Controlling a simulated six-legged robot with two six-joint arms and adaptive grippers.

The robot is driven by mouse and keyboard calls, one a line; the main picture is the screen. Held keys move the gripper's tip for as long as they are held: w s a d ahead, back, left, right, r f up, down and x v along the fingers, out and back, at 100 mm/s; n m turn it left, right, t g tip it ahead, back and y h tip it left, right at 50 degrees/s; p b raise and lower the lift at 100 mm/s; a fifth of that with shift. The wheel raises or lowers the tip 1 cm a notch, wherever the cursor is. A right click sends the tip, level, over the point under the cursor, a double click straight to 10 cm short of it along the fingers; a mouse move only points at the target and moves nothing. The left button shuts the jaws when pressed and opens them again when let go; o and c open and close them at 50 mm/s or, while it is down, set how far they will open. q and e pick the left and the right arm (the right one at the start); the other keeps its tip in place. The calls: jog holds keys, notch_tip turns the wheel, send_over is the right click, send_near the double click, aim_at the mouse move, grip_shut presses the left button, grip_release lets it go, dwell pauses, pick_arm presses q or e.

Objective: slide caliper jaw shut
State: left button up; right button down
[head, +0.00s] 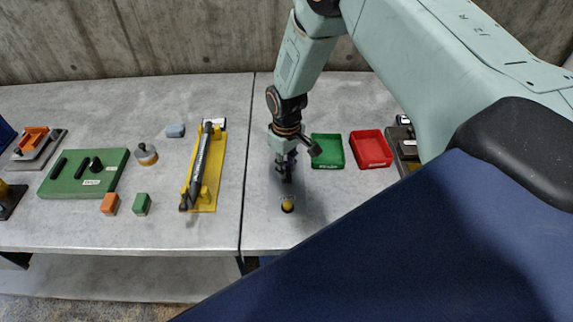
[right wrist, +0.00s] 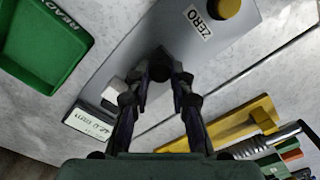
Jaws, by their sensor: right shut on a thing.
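My right gripper (head: 284,170) reaches down over a grey plate (right wrist: 205,50) on the right-hand bench. In the right wrist view its fingers (right wrist: 160,72) are shut on a dark knob-like part (right wrist: 158,60), mostly hidden between the tips. I take this plate for the caliper fixture, but the jaw's shape and any gap are not clear. A yellow button (right wrist: 226,7) beside a ZERO label (right wrist: 198,22) is at one end; it shows in the head view (head: 287,205) too. A light grey block (right wrist: 120,91) and a white display (right wrist: 88,123) are at the other end. My left gripper is not in view.
A green tray (head: 328,152) and a red tray (head: 371,150) lie right of the gripper. A yellow cradle (head: 209,192) with a dark wrench-like tool (head: 199,166) lies left, across the bench seam. Coloured blocks and a green board (head: 84,173) are farther left.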

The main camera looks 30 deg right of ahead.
jog(key=shift+w+d+f+b, duration=0.1)
jog(key=shift+w+d+b, duration=0.2)
jog(key=shift+w+b, duration=0.2)
jog(key=shift+w+d+b, duration=0.25)
jog(key=shift+w+b, duration=0.2)
jog(key=shift+w, duration=0.05)
jog(key=shift+w+d, duration=0.25)
jog(key=shift+w, duration=0.05)
jog(key=shift+r, duration=0.35)
jog(key=shift+w, duration=0.15)
jog(key=c, duration=1.5)
grip_release()
jog(key=o, duration=0.3)
jog(key=shift+d+f, duration=0.15)
jog(key=shift+f, duration=0.05)
jog(key=shift+o, duration=0.2)
